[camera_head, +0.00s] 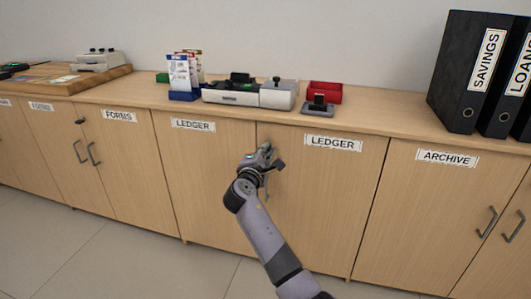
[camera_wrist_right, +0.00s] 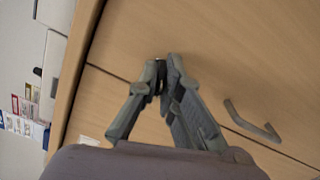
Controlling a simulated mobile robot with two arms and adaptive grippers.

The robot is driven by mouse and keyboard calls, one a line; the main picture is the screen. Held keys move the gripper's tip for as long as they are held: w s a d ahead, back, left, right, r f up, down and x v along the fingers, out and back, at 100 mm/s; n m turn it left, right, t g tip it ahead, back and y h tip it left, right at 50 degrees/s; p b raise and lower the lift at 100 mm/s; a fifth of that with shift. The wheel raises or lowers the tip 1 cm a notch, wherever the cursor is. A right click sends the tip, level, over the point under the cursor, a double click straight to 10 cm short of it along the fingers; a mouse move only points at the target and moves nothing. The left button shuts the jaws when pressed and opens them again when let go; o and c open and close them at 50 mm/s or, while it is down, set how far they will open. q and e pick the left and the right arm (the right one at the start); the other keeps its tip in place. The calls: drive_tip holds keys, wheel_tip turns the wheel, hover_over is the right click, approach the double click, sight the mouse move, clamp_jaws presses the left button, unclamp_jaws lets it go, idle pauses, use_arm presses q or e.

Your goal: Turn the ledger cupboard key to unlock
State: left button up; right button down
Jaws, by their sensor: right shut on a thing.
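The ledger cupboard has two light wood doors, a left door (camera_head: 205,185) and a right door (camera_head: 330,205), each with a LEDGER label. My right gripper (camera_head: 267,154) is at the upper part of the cupboard, by the seam between these doors. In the right wrist view my right gripper (camera_wrist_right: 165,68) has its fingertips together close to the door face, shut on the key. The key is almost wholly hidden by the fingers, so its angle cannot be told. A grey bar handle (camera_wrist_right: 252,122) stands out from the door beside the fingers. My left gripper is not in view.
The counter top (camera_head: 390,117) above carries a grey device (camera_head: 250,92), a red tray (camera_head: 324,92), a leaflet stand (camera_head: 184,80) and black binders (camera_head: 462,70). FORMS doors (camera_head: 120,170) are at left, an ARCHIVE door (camera_head: 430,215) at right. The floor in front looks clear.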

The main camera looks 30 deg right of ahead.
drive_tip(key=shift+f+m+b, duration=0.1)
drive_tip(key=shift+m+b, duration=0.45)
drive_tip(key=shift+m, duration=1.15)
drive_tip(key=c, duration=1.8)
unclamp_jaws()
drive_tip(key=shift+o, duration=0.2)
drive_tip(key=v, duration=1.2)
